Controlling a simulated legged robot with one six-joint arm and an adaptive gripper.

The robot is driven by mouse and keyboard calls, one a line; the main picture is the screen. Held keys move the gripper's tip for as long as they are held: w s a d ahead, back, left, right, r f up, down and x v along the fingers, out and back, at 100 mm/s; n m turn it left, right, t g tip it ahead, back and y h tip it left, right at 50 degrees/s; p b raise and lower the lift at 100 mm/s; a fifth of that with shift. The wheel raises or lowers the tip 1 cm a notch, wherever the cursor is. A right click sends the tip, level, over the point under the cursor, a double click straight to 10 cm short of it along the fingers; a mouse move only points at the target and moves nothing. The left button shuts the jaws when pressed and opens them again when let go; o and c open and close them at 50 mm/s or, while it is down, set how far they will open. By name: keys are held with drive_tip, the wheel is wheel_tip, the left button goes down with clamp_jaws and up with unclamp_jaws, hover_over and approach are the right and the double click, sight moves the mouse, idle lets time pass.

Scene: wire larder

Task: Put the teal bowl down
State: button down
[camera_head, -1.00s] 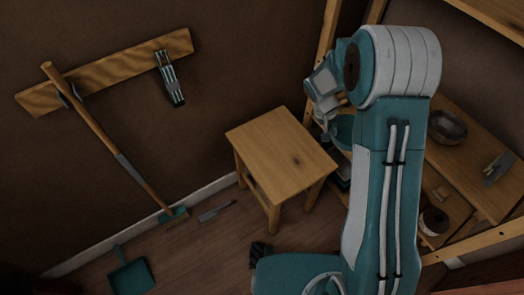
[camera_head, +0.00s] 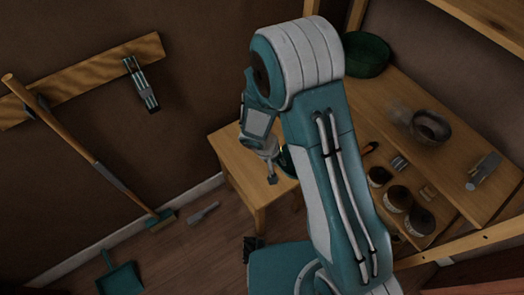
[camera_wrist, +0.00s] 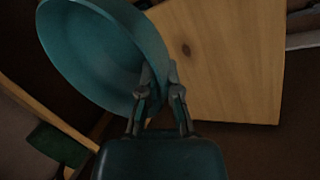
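The teal bowl (camera_wrist: 105,50) shows at the upper left of the wrist view, tilted. My gripper (camera_wrist: 160,78) is shut on its near rim. In the head view my gripper (camera_head: 273,172) is over the right part of the wooden stool (camera_head: 237,160). Only a sliver of the bowl (camera_head: 285,160) shows there, the rest hidden behind my arm. The stool top (camera_wrist: 230,60) fills the upper middle of the wrist view, partly behind the bowl. How high the bowl is above the stool is hard to tell.
A broom (camera_head: 90,155) leans at the left wall; a dustpan (camera_head: 120,278) lies on the floor. The visible stool top looks bare.

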drive_tip(key=s+a+f, duration=0.2)
drive_tip(key=s+f, duration=0.1)
drive_tip(key=s, duration=0.4)
hover_over(258, 175)
drive_tip(key=a, duration=0.1)
drive_tip(key=shift+n, duration=0.3)
drive_tip(key=f, duration=0.9)
drive_tip(key=shift+s+a+f, duration=0.15)
drive_tip(key=shift+s+a, duration=0.05)
drive_tip(key=shift+s, duration=0.15)
drive_tip(key=shift+w+a+f, duration=0.1)
drive_tip(key=shift+w+f, duration=0.1)
drive_tip(key=shift+f, duration=1.5)
drive_tip(key=shift+f, duration=0.1)
drive_tip(key=c, duration=0.8)
unclamp_jaws()
